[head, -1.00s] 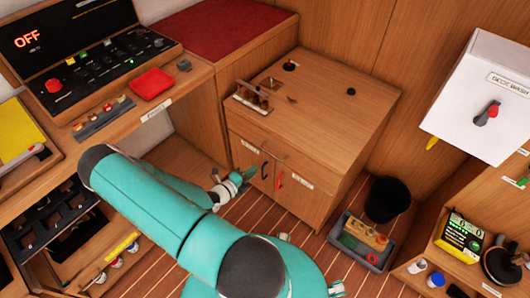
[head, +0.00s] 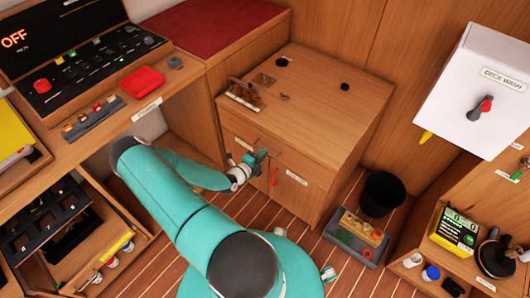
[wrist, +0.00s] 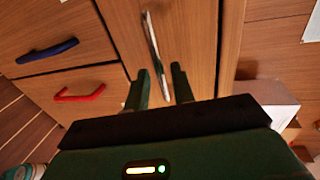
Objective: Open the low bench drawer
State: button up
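The wooden bench cabinet (head: 310,130) has a drawer front across its top and two doors below. The drawer's long silver handle (wrist: 153,48) is in the wrist view, running down to the space between my fingertips. My gripper (head: 259,158) is open; its two fingers (wrist: 161,85) sit either side of the handle's near end, and I cannot tell whether they touch it. The drawer front (wrist: 180,35) looks closed. In the head view my gripper covers part of the handle region.
The doors carry a blue handle (wrist: 47,51) and a red handle (wrist: 80,94), close by my gripper. A black bin (head: 381,194) and a grey tray (head: 355,240) stand on the floor right of the cabinet. A console desk (head: 90,85) is at left.

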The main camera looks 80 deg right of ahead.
jog(key=shift+x, duration=1.35)
grip_shut()
jog(key=f+v, duration=0.3)
jog(key=v, duration=1.2)
jog(key=w+a+f+v, duration=0.1)
jog(key=f+v, duration=0.2)
jog(key=v, duration=1.3)
jog(key=shift+a+f, duration=0.2)
jog(key=shift+f, duration=0.05)
grip_release()
